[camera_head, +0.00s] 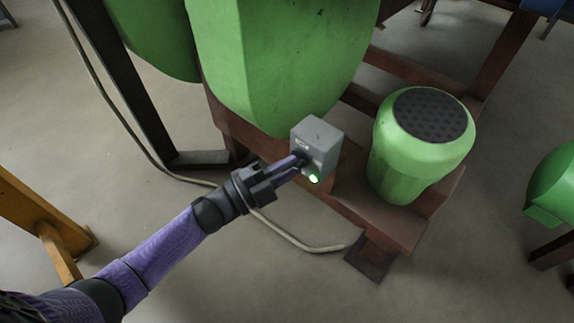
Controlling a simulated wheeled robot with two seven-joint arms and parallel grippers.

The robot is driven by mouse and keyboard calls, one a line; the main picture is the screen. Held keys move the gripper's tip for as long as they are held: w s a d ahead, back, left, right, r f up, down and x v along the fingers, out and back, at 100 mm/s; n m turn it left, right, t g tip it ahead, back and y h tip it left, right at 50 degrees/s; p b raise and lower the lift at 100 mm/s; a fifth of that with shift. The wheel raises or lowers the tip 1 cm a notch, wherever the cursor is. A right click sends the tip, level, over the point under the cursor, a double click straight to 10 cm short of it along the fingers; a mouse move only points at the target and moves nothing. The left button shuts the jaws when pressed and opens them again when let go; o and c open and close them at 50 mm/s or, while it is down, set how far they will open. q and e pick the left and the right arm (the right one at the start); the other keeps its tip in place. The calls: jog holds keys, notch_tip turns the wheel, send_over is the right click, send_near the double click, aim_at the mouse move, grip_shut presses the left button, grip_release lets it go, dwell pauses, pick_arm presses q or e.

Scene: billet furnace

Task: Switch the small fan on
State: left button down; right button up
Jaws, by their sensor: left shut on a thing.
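A small grey switch box (317,138) sits on the rusty red frame below the large green housing. A green lamp (313,178) glows low on the box's front face. My left gripper (303,158) reaches in from the lower left, with its fingertips at the front face of the box. The fingers are close together, shut on a small part there that they hide. The large green fan housing (275,60) stands above and behind the box. My right gripper is not in view.
A green motor (390,165) with a dark perforated cap stands on the rusty frame (350,200) right of the box. A pale cable (285,236) runs across the floor beneath my arm. A yellow post (40,215) stands at the left. The lower-right floor is clear.

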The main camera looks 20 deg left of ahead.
pick_arm(q)
jog(key=shift+f, duration=0.1)
jog(key=c, duration=0.7)
grip_release()
jog(key=shift+c, duration=0.2)
jog(key=shift+o, duration=0.5)
jog(key=shift+s+a, duration=0.1)
jog(key=p+v, duration=0.2)
jog(key=v, duration=0.7)
jog(key=shift+s+a, duration=0.2)
jog(key=shift+s, duration=0.05)
